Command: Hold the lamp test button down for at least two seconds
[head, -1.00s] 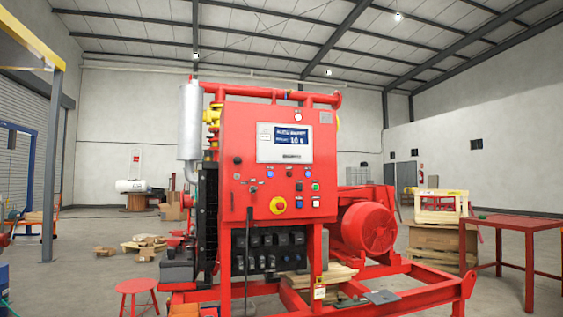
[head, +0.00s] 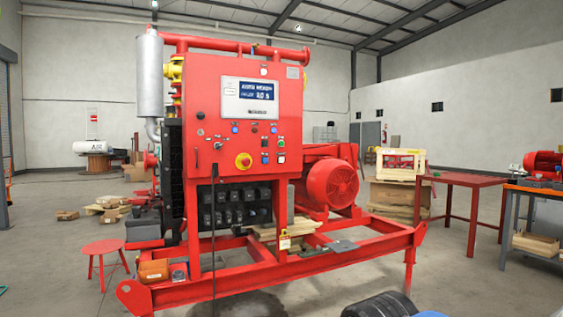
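The red control panel (head: 209,90) stands upright on the pump skid, left of the middle in the head view. Below its lit display (head: 249,93) sit several small buttons and lamps. I make out a blue one at the upper left (head: 235,127), another blue one (head: 274,129), a dark one between them (head: 254,128) and a green one (head: 282,142). Their labels are too small to read, so I cannot tell which is the lamp test button. A yellow-and-red round emergency stop (head: 243,160) is lower down. My gripper is not in view.
The skid's red base frame (head: 375,243) juts out in front of the panel. A red stool (head: 103,248) stands at left, a red table (head: 460,180) at right. A dark rounded thing (head: 380,305) shows at the bottom edge; I cannot tell what it is.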

